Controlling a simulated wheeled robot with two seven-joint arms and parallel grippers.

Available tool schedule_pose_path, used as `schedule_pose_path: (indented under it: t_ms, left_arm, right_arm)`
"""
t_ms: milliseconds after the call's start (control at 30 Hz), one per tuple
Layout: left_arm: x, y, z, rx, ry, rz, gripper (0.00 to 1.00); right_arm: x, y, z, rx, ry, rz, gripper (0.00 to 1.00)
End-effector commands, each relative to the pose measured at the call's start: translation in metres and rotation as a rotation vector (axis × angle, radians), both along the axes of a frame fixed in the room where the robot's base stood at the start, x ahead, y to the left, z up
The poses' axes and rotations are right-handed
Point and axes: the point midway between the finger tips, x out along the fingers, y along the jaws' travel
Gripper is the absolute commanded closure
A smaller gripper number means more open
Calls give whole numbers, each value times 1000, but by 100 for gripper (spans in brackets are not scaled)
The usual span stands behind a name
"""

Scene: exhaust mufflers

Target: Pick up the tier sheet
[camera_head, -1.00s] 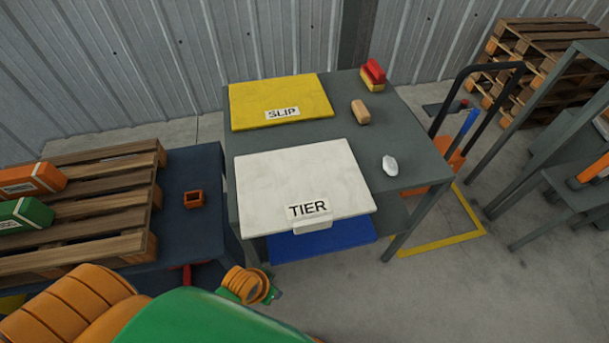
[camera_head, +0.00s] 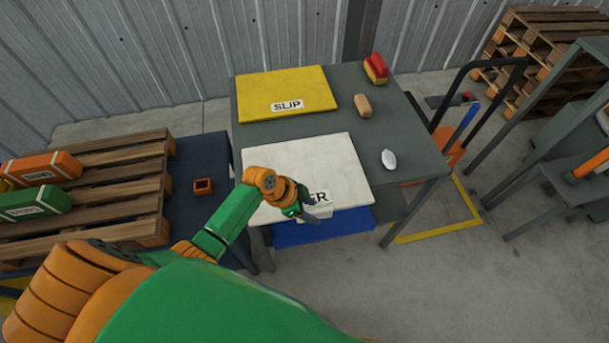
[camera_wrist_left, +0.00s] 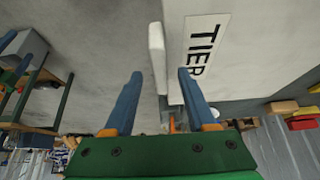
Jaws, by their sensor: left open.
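The tier sheet (camera_head: 318,160) is a white panel with a TIER label on its front edge, lying flat on the grey table. A white tab sticks out at that front edge. My left gripper (camera_head: 318,207) is at the front edge by the label and hides part of it. In the left wrist view, the open fingers of my left gripper (camera_wrist_left: 158,88) point toward the white tab (camera_wrist_left: 157,55), which shows between them. The sheet with its label (camera_wrist_left: 203,40) also shows there. I cannot tell whether the fingers touch the tab. My right gripper is not in view.
The yellow slip sheet (camera_head: 287,92) lies behind on the grey table (camera_head: 417,157). A red-yellow block (camera_head: 376,68), a tan block (camera_head: 363,105) and a white object (camera_head: 388,159) are at its right. A pallet with boxes (camera_head: 110,185) stands left. A blue panel (camera_head: 300,231) is below.

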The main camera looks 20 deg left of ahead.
Motion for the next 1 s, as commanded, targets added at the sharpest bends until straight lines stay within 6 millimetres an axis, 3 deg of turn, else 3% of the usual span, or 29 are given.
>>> schedule_pose_path:
  t_ms: [967,1000]
  left_arm:
    - [2,-3,-11,1,0,0,44]
    - [2,-3,-11,1,0,0,52]
  right_arm:
    - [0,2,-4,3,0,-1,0]
    - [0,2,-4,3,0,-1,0]
